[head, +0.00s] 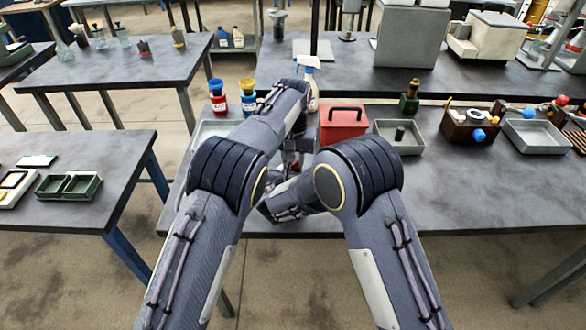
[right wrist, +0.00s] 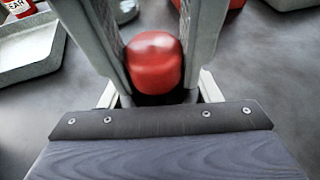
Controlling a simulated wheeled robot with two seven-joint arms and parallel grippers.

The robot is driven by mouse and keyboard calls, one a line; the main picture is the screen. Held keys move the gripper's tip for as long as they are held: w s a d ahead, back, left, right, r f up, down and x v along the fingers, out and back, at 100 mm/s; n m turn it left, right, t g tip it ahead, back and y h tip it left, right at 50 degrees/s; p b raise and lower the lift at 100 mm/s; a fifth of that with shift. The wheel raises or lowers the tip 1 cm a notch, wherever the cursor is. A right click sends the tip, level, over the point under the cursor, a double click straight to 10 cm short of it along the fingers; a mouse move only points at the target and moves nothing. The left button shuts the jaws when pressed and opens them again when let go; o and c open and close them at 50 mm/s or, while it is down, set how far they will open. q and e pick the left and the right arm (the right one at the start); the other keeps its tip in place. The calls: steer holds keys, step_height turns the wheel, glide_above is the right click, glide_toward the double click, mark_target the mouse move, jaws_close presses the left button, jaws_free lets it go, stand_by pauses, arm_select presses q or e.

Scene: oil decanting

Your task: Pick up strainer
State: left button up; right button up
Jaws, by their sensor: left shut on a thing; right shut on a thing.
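I cannot make out the strainer for sure in either view. In the right wrist view, my right gripper (right wrist: 150,40) is shut on a rounded red thing (right wrist: 153,66) between its two fingers. Whether this is part of the strainer I cannot tell. In the head view, my left gripper (head: 296,150) points down over the near table, left of the red box. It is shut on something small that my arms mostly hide. My right gripper is hidden behind my arms in the head view.
Jars with blue (head: 218,97) and yellow (head: 248,96) lids stand at the back left.

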arm_select(q)
steer(key=shift+r, duration=0.1)
step_height(320, 180, up, 10)
steer(key=shift+f, duration=0.1)
jaws_close()
arm_select(e)
steer(key=shift+c, duration=0.2)
steer(key=o, duration=1.3)
steer(key=shift+c, duration=0.2)
steer(key=v, duration=1.2)
steer(key=shift+f, duration=0.15)
